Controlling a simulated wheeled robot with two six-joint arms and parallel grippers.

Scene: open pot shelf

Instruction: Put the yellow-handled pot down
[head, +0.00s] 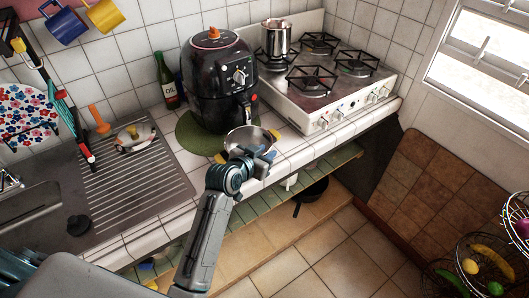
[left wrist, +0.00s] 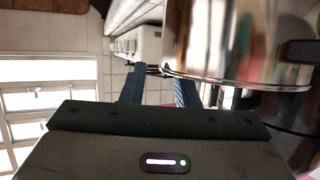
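The yellow-handled pot (head: 246,134) is a shiny metal pot at the front edge of the tiled counter, just before the black air fryer. One yellow handle (head: 276,134) shows at its right, another at its lower left. My left gripper (head: 266,153) is at the pot's near right side. In the left wrist view the pot's shiny wall (left wrist: 220,45) is very close, beyond and right of my fingers (left wrist: 158,88). The fingers stand apart with tiles showing between them, and no handle is visible there. The pot's underside contact is hidden. My right gripper is out of view.
The air fryer (head: 215,80) stands on a green mat (head: 188,134). The stove (head: 328,105) at the right bears another metal pot (head: 276,38). The sink drainboard (head: 150,178) is at the left. A black pan (head: 313,190) is below the counter.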

